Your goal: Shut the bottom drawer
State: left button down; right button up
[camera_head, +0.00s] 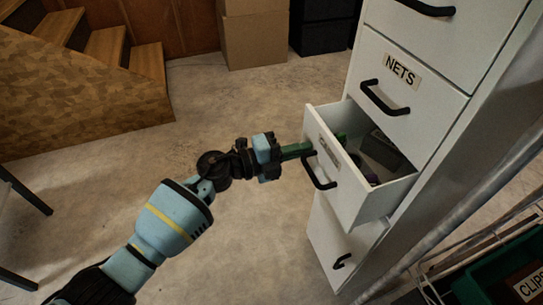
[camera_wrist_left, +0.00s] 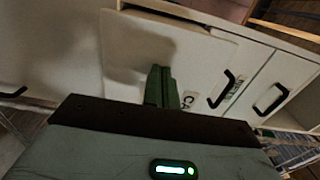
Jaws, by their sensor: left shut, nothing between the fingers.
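The white cabinet (camera_head: 481,93) stands at the right in the head view. An open drawer (camera_head: 328,172) sticks out from it below the drawer labelled NETS, with a black handle (camera_head: 319,171) and items inside. The lowest drawer (camera_head: 338,238) is beneath it, partly covered by it, and looks flush. My left gripper (camera_head: 304,149) is shut and empty, its green fingertips at the left part of the open drawer's front; I cannot tell whether they touch. In the wrist view the closed fingers (camera_wrist_left: 163,86) point at a white drawer front (camera_wrist_left: 125,85). My right gripper is not in view.
Wooden stairs (camera_head: 85,93) stand at the left and cardboard boxes (camera_head: 254,40) at the back. A wire rack with a green bin (camera_head: 500,272) labelled CLIPS is at the lower right. The concrete floor (camera_head: 240,110) left of the cabinet is clear.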

aim_at(342, 137)
pick_arm(q)
jog(key=b+x, duration=0.3)
jog(key=x, duration=0.6)
jog(key=shift+w+d+f, duration=0.15)
jog(key=shift+d, duration=0.25)
jog(key=shift+w+d, duration=0.15)
jog(key=shift+d, duration=0.25)
jog(key=shift+r, duration=0.25)
jog(key=shift+r, duration=0.2)
